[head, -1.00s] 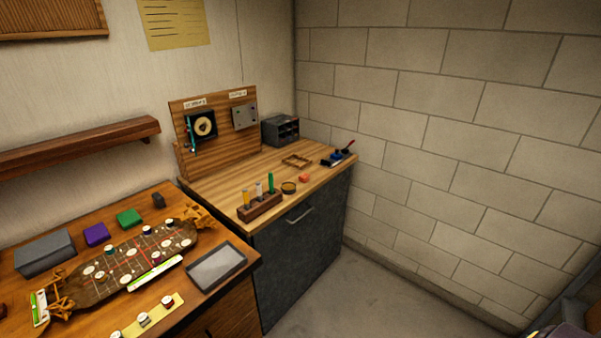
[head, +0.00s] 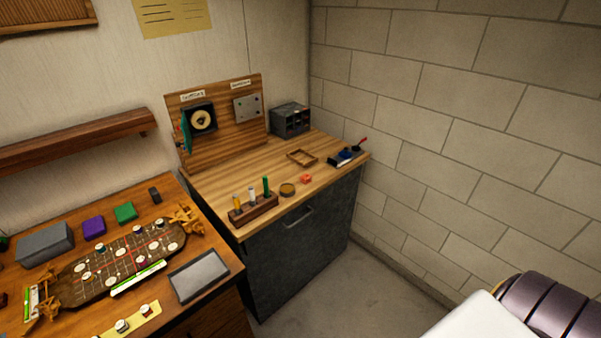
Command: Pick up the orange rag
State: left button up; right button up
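A small orange-red item (head: 305,179) lies on the wooden top of the cabinet, near its front edge. It is the only orange thing of its kind that I see, but it is too small to tell for sure that it is a rag. Neither of my grippers shows in the head view. Part of my own arm, white and dark, shows at the bottom right, with its gripper out of the picture.
Around the orange item are a round dish (head: 287,190), a rack with bottles (head: 253,209), a small wooden tray (head: 302,157) and a blue tool (head: 346,157). A cluttered desk (head: 213,241) stands at left. Grey floor (head: 345,290) is free before the cabinet.

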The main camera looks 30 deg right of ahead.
aim_at(306, 178)
jog(key=i+l+u, duration=0.1)
jog(key=l+u, duration=0.35)
jog(key=l, duration=0.65)
jog(key=k+l+u, duration=0.1)
jog(key=l+u, duration=0.35)
jog(key=l, duration=0.6)
